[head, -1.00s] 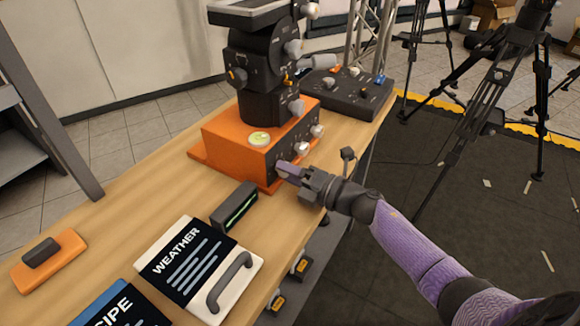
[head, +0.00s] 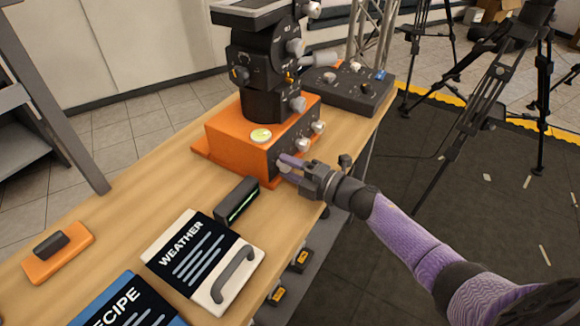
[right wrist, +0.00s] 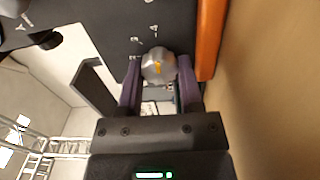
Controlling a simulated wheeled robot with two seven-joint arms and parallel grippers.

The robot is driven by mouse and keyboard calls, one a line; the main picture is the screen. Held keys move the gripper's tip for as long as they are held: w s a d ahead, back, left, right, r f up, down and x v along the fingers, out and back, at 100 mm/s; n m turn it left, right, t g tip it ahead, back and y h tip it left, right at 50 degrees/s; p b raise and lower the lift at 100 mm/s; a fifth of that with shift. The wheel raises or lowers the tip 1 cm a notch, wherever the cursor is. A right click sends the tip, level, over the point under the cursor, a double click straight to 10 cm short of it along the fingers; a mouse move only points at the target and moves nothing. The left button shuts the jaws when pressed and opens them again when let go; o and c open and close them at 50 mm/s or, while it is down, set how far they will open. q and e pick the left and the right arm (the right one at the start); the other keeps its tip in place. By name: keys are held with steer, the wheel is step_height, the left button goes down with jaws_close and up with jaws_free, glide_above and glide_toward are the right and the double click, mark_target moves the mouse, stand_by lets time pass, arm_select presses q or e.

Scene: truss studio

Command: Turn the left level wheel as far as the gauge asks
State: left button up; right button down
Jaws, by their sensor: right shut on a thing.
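An orange and black base (head: 232,146) stands on the bench with silver wheels on its dark front face. My right gripper (head: 289,167) is at the leftmost wheel, low on that face. In the right wrist view its purple fingers (right wrist: 158,88) are shut on this left level wheel (right wrist: 158,66), a silver knob with an orange mark. Two more wheels (head: 300,146) (head: 318,127) are free to its right. A round yellow-green bubble gauge (head: 261,136) sits on top of the base; its reading is too small to tell. My left gripper is not in view.
A black box with a green-lit strip (head: 237,202) stands left of the gripper. A WEATHER board with a grey handle (head: 233,275) lies nearer. A dark control panel (head: 347,92) is behind the base.

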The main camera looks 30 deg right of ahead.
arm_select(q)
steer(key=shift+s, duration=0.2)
arm_select(e)
steer(key=shift+c, duration=1.3)
jaws_free()
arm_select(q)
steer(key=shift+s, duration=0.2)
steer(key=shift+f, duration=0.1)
arm_select(e)
steer(key=shift+f, duration=0.1)
